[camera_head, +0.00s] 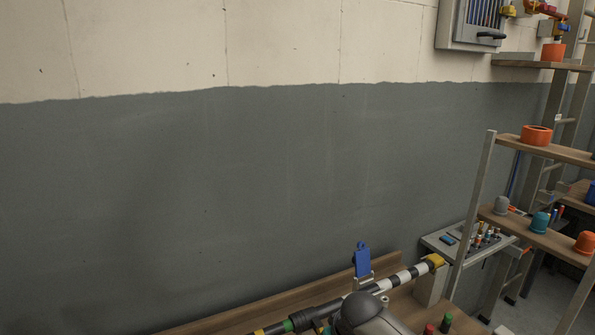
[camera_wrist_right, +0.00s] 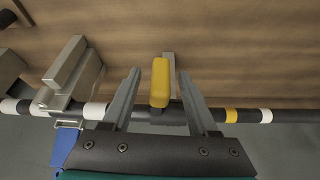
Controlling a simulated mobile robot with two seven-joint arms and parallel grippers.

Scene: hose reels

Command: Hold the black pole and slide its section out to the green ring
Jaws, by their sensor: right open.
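The black pole (camera_head: 320,312) runs along the bottom of the head view, with black and white bands (camera_head: 403,276) on its right part. The green ring (camera_head: 288,325) is around it near the bottom edge; I cannot see it in the wrist view. In the right wrist view the pole (camera_wrist_right: 213,115) crosses the picture, with a yellow band (camera_wrist_right: 231,116) and white bands. My right gripper (camera_wrist_right: 160,74) is open. A yellow piece (camera_wrist_right: 160,84) at the pole shows between its fingers, with gaps on both sides. My left gripper is not recognisable in either view.
A blue tag (camera_head: 363,259) stands on a grey bracket at the pole. A yellow holder (camera_head: 434,261) is at its right end. Red (camera_head: 429,330) and green (camera_head: 446,323) knobs are near the bench front. A shelf rack (camera_head: 548,240) stands at the right. The grey wall behind is bare.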

